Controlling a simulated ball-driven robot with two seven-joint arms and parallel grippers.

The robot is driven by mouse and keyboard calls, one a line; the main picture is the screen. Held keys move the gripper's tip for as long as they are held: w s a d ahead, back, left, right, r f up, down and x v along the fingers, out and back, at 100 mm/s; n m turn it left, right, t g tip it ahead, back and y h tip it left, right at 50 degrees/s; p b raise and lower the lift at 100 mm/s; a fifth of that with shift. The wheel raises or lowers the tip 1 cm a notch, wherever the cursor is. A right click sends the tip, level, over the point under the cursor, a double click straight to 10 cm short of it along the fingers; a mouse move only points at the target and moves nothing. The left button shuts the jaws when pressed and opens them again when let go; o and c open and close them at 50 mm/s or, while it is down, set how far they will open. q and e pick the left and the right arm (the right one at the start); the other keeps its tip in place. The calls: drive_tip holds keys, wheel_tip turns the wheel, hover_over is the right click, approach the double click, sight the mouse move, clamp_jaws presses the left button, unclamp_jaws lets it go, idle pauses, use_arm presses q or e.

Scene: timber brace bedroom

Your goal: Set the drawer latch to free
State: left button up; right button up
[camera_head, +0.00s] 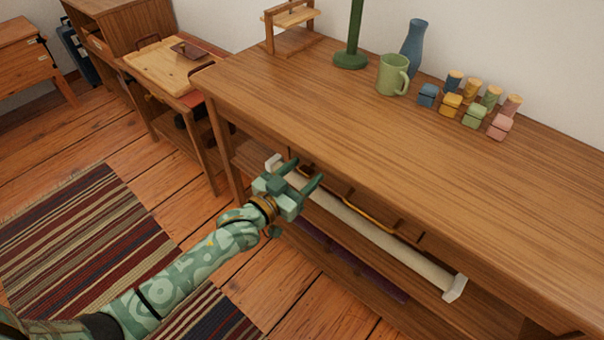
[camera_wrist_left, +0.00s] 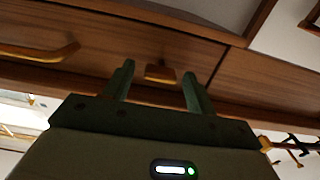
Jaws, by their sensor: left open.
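My left gripper (camera_head: 304,172) is open at the front of the long wooden table, just below its edge. In the left wrist view, the two green fingers of the left gripper (camera_wrist_left: 158,80) point at a wooden drawer front (camera_wrist_left: 110,52). A small orange-brown latch piece (camera_wrist_left: 160,73) on the drawer front shows between the fingertips; I cannot tell whether they touch it. A brass bar handle (camera_wrist_left: 40,52) is to its left. In the head view a brass handle (camera_head: 375,217) shows under the table edge, while the latch is hidden there. My right gripper is not in view.
The table top (camera_head: 330,120) carries a green mug (camera_head: 392,75), a blue vase (camera_head: 414,48), a green stand (camera_head: 351,60) and several small coloured containers (camera_head: 470,104). A long cream bar (camera_head: 385,240) runs below the table edge. A striped rug (camera_head: 85,235) lies on the floor.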

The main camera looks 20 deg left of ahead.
use_arm(q)
drive_tip(key=c, duration=1)
